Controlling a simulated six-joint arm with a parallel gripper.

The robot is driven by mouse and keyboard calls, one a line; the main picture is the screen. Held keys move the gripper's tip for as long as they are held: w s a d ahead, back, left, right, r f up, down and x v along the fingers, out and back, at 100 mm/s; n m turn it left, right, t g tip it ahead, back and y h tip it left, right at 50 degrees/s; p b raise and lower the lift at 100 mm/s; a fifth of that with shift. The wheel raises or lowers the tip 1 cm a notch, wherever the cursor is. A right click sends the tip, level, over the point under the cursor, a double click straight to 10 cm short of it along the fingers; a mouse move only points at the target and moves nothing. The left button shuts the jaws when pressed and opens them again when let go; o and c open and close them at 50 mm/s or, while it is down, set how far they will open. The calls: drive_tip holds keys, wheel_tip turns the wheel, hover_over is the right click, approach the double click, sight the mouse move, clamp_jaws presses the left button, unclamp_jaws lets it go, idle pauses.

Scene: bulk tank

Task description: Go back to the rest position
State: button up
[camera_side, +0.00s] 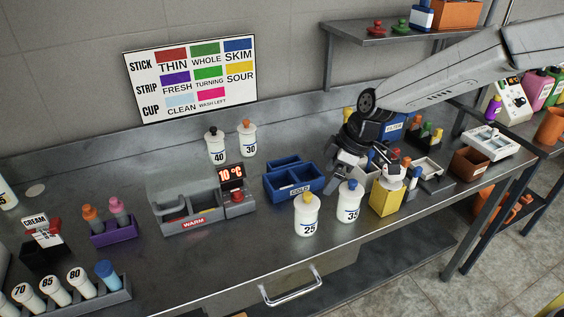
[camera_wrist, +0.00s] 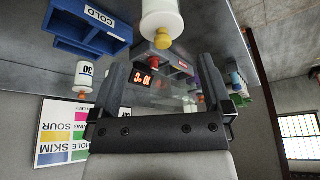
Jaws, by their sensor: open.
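My gripper (camera_side: 343,178) is above the right part of the steel bench in the side view, below my arm that reaches in from the upper right. In the wrist view its two dark fingers (camera_wrist: 164,80) stand wide apart with nothing held between them. The blue COLD tray (camera_side: 291,184) is just left of my gripper. The white bottle 35 (camera_side: 348,203) and the yellow-capped bottle 25 (camera_side: 307,217) stand upright in front of it. A yellow box (camera_side: 386,197) stands to its right, close below the arm.
The grey WARM station (camera_side: 190,213) with a 10 °C display (camera_side: 231,173) is left of the COLD tray. Bottles 40 (camera_side: 215,147) and 30 (camera_side: 247,140) stand at the back. A FILTER box (camera_side: 393,128) and brown box (camera_side: 469,163) are at right. A shelf (camera_side: 375,38) hangs above.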

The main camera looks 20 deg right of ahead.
drive_tip(key=s+d+f+m+h, duration=0.2)
drive_tip(key=s+d+m+h, duration=0.1)
drive_tip(key=s+d+m, duration=0.8)
drive_tip(key=s+d, duration=0.4)
drive_tip(key=s, duration=0.4)
drive_tip(key=shift+s+d, duration=0.2)
drive_tip(key=shift+d, duration=0.1)
